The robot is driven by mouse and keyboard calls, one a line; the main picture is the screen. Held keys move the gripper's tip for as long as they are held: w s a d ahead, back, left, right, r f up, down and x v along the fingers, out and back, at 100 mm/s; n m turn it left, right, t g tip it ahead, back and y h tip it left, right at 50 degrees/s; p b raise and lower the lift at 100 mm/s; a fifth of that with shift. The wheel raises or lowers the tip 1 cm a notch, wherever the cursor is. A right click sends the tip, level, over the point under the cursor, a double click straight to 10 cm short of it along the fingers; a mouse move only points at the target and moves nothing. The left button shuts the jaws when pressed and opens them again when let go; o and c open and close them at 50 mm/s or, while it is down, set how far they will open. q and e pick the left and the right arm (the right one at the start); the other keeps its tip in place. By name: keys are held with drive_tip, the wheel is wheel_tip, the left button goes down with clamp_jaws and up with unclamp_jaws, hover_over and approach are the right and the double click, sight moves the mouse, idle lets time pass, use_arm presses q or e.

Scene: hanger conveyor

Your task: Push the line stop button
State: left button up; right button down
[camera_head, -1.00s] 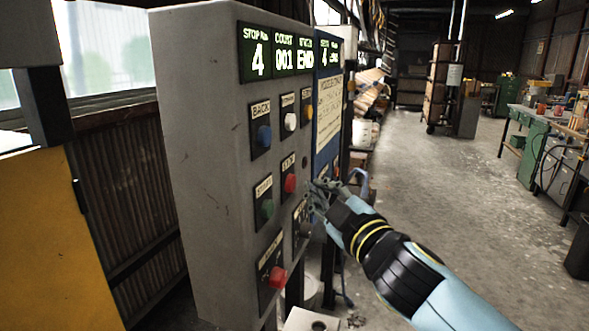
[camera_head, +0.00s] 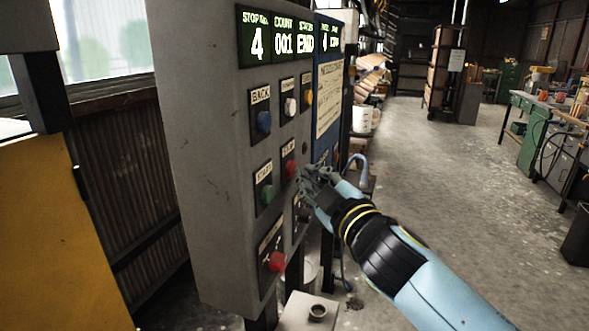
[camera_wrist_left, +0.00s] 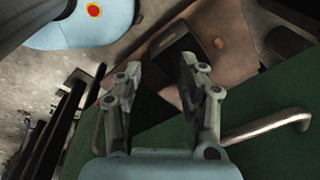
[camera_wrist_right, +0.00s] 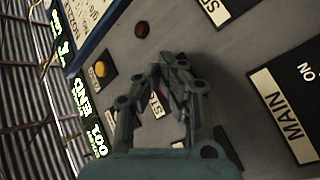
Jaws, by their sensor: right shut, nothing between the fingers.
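The grey control panel (camera_head: 205,130) fills the left middle of the head view. Its middle row has a green button (camera_head: 267,194) and a red button (camera_head: 291,169), the latter under a label that seems to read STOP. My right gripper (camera_head: 309,177) is shut and empty, close to the lower right of that red button; contact cannot be told. In the right wrist view the closed fingers (camera_wrist_right: 163,70) partly cover a label starting STO (camera_wrist_right: 157,104) and a bit of red. My left gripper (camera_wrist_left: 160,72) is open and empty, away from the panel.
Blue (camera_head: 263,121), white (camera_head: 290,106) and yellow (camera_head: 308,97) buttons sit above, and a larger red button (camera_head: 277,261) below. A blue panel (camera_head: 327,110) adjoins on the right. A yellow cabinet (camera_head: 60,240) stands at left. Open floor (camera_head: 440,170) lies to the right.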

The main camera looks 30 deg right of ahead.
drive_tip(key=shift+w+a, duration=0.1)
idle(0.6)
drive_tip(key=shift+w+a, duration=0.2)
drive_tip(key=shift+w, duration=0.05)
drive_tip(key=shift+s+d, duration=0.25)
drive_tip(key=shift+s, duration=0.05)
idle(0.3)
